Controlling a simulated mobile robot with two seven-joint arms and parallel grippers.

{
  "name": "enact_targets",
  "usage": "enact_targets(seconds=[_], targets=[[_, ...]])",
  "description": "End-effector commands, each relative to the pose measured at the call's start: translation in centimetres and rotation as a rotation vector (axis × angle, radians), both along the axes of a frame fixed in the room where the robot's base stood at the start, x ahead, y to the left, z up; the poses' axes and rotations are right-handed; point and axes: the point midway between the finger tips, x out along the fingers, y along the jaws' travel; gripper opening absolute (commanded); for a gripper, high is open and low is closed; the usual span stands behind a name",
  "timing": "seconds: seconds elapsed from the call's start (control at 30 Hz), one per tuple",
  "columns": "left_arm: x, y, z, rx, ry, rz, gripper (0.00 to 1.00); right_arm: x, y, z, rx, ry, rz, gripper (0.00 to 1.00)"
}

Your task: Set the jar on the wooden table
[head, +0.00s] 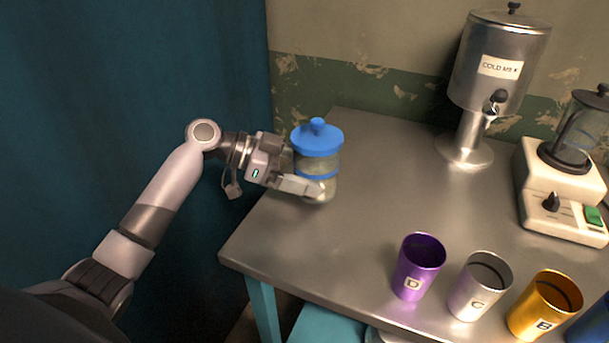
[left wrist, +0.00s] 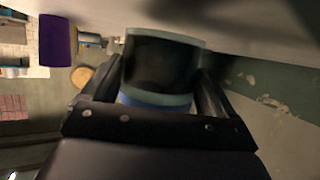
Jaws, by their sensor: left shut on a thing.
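The jar (head: 317,165) is clear glass with a blue lid and a blue band. In the head view it is upright at the left end of the grey metal table (head: 370,215); I cannot tell whether its base touches the top. My left gripper (head: 308,182) is shut on the jar from the left side. The left wrist view shows the jar (left wrist: 160,65) between the two fingers. My right gripper is not in view. No wooden table can be made out clearly in the head view.
Purple (head: 417,266), silver (head: 479,286) and gold (head: 544,305) cups line the front edge, with a blue one at the corner. A metal milk dispenser (head: 492,85) and a white blender (head: 560,195) stand behind. A teal curtain (head: 120,90) hangs left.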

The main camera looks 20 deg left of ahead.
Motion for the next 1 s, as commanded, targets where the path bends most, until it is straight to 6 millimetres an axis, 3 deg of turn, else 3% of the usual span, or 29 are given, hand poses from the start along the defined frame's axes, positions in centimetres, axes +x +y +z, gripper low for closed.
enact_targets(seconds=[0.13, 0.5, 0.53, 0.57, 0.9, 1.0], targets=[[0.0, 0.0, -1.3, -0.003, -0.003, 0.001, 0.35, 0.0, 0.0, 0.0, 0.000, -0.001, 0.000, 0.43], [0.0, 0.0, -1.8, -0.002, -0.004, 0.000, 0.35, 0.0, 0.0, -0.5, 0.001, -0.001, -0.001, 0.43], [0.0, 0.0, -1.8, 0.000, -0.002, -0.001, 0.93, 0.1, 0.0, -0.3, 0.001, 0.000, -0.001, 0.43], [0.0, 0.0, -1.7, 0.000, -0.002, -0.001, 1.00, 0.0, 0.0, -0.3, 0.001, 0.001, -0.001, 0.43], [0.0, 0.0, -1.2, -0.001, -0.001, 0.000, 1.00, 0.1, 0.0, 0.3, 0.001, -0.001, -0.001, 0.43], [-0.5, 1.4, -1.0, 0.002, -0.003, 0.003, 1.00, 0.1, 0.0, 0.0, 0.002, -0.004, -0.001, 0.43]])
